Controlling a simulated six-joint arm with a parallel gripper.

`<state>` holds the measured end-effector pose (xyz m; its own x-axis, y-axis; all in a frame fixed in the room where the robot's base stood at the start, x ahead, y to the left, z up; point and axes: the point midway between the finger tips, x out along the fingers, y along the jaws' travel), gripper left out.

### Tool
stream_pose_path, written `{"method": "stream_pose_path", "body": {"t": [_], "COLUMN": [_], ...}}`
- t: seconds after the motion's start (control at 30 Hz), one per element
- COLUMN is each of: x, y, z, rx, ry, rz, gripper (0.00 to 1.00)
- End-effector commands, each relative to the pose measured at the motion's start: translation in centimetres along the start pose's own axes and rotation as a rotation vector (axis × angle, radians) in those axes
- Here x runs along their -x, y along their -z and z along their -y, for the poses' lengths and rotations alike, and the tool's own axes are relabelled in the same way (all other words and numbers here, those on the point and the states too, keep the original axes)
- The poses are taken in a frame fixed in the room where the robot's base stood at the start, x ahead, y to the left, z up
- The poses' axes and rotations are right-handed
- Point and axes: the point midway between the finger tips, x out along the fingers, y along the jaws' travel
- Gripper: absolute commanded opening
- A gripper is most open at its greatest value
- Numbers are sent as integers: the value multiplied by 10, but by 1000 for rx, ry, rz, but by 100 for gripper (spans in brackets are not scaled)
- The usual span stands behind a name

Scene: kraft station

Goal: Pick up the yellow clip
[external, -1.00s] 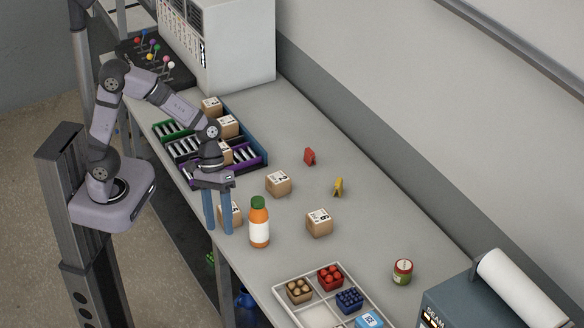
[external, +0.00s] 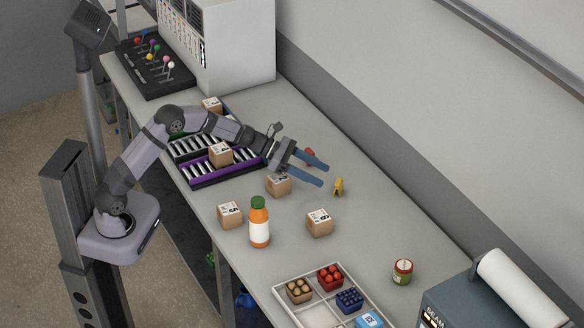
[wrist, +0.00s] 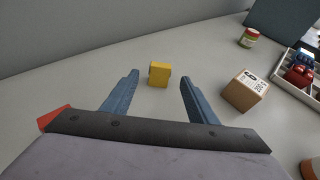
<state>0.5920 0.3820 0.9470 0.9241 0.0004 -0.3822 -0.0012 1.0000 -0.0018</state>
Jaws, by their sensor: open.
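The yellow clip (external: 338,187) stands on the grey table, right of my gripper (external: 325,175) in the external view. In the wrist view the yellow clip (wrist: 159,74) shows ahead, between the lines of the two blue fingers and just beyond their tips. My gripper (wrist: 158,79) is open with nothing between its fingers. The fingers appear apart from the clip. How high they are above the table is hard to tell.
A red clip (external: 310,152) is partly hidden behind my gripper. Cardboard boxes (external: 319,222) and an orange bottle (external: 260,224) stand nearby. A jar (external: 403,271) and a white divided tray (external: 279,289) are farther right and forward. Table around the clip is clear.

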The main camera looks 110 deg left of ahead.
Motion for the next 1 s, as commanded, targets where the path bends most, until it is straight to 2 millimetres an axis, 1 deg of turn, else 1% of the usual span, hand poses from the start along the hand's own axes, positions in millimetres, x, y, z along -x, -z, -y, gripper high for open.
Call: {"method": "stream_pose_path", "body": {"t": [0.13,0.3,0.53,0.67,0.8,1.0], "x": [-3,-14,-21,-33,-52,-69], "y": [-1,-1,0,-1,-1,-1], "z": [-1,0,1,0,1,1], "rx": [1,0,-1,-1,-2,-1], "ry": [-1,1,2,1,2,1], "rz": [0,0,-1,-2,-1,-1], "gripper": [53,53,53,53,53,53]}}
